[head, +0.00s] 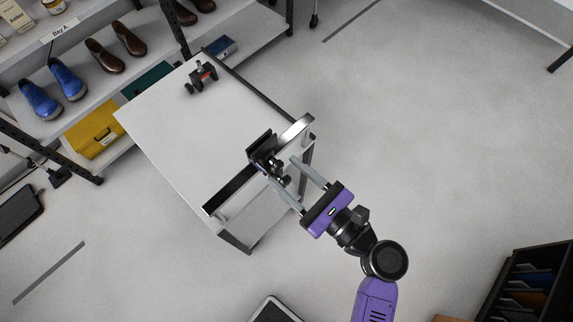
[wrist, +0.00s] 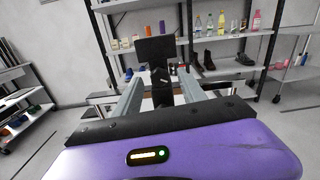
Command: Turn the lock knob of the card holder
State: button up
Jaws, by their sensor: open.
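The card holder (head: 261,143) is a black, upright, plate-like piece on a mount at the front edge of a white table, beside a metal rail. In the wrist view the black plate (wrist: 155,58) stands straight ahead, beyond the fingertips. Small dark knob-like parts (head: 285,181) show at the holder's near side; I cannot tell which one is the lock knob. My gripper (head: 283,172) is open, with its two grey fingers reaching toward the holder, one on each side of these parts. In the wrist view the fingers (wrist: 159,84) are apart with nothing clearly held between them.
The white table (head: 165,135) has a metal rail (head: 232,190) along its front edge. A small red and black device (head: 203,77) stands at its far end. Shelves with shoes (head: 68,80) and a yellow box (head: 95,128) stand at left.

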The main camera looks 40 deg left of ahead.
jog(key=shift+a, duration=0.6)
grip_shut()
jog(key=n+b, duration=0.1)
jog(key=n, duration=0.1)
jog(key=shift+f+n+b, duration=0.25)
jog(key=shift+n+b, duration=0.15)
jog(key=shift+r+n+b, duration=0.15)
jog(key=shift+n+b, duration=0.25)
jog(key=shift+n, duration=0.6)
grip_release()
jog(key=shift+d, duration=0.1)
jog(key=d+b, duration=0.1)
jog(key=d, duration=0.6)
jog(key=shift+s+d, duration=0.3)
jog(key=shift+s, duration=0.1)
